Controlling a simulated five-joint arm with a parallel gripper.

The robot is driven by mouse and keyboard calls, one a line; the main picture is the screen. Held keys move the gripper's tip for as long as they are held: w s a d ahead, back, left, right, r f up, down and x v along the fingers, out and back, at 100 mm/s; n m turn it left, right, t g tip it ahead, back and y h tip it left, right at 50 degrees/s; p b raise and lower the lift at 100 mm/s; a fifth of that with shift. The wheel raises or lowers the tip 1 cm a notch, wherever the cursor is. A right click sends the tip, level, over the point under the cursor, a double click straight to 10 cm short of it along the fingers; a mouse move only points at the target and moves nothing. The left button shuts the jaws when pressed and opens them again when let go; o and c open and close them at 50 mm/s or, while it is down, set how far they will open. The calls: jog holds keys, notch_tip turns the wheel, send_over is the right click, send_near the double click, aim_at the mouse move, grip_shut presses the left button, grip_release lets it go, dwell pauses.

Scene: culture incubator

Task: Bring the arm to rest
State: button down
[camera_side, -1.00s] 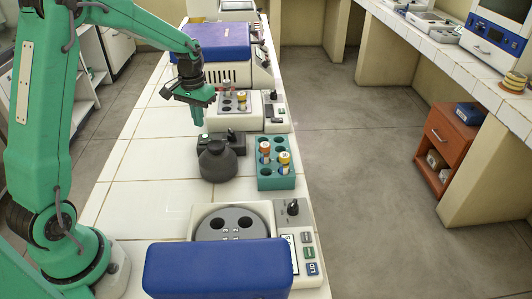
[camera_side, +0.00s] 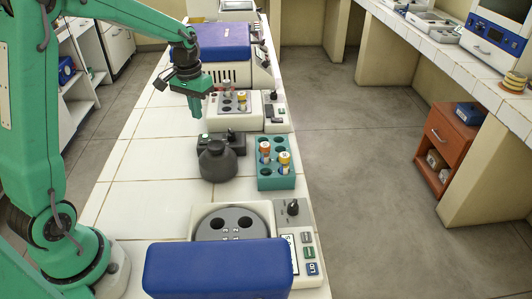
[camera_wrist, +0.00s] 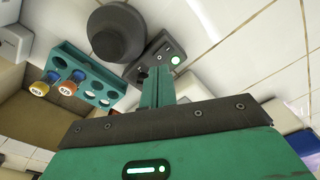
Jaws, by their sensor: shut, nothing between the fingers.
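My gripper (camera_side: 197,105) hangs in the air over the white tiled bench, fingers pointing down, just left of the incubator block (camera_side: 221,122). In the wrist view my gripper's fingers (camera_wrist: 157,86) are together with nothing between them. The block holds a few tubes in its top. A teal rack (camera_side: 275,184) stands nearer the camera, with an orange-capped tube (camera_side: 265,150) and a yellow-capped tube (camera_side: 284,159) in it.
A dark round device (camera_side: 217,162) with a control box stands left of the rack. A centrifuge with an open blue lid (camera_side: 218,268) is at the front. Another blue-lidded machine (camera_side: 212,40) stands behind. Bare bench (camera_side: 145,205) lies to the left.

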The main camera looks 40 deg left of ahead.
jog(key=s+d+r+m+t, duration=0.1)
jog(key=s+d+r+t, duration=0.1)
jog(key=s+d+r, duration=0.65)
jog(key=s+d+r+m+t, duration=0.1)
jog(key=s+d+t, duration=0.2)
jog(key=s, duration=0.8)
jog(key=shift+s+d+r+m, duration=0.35)
jog(key=shift+d+r+m, duration=0.05)
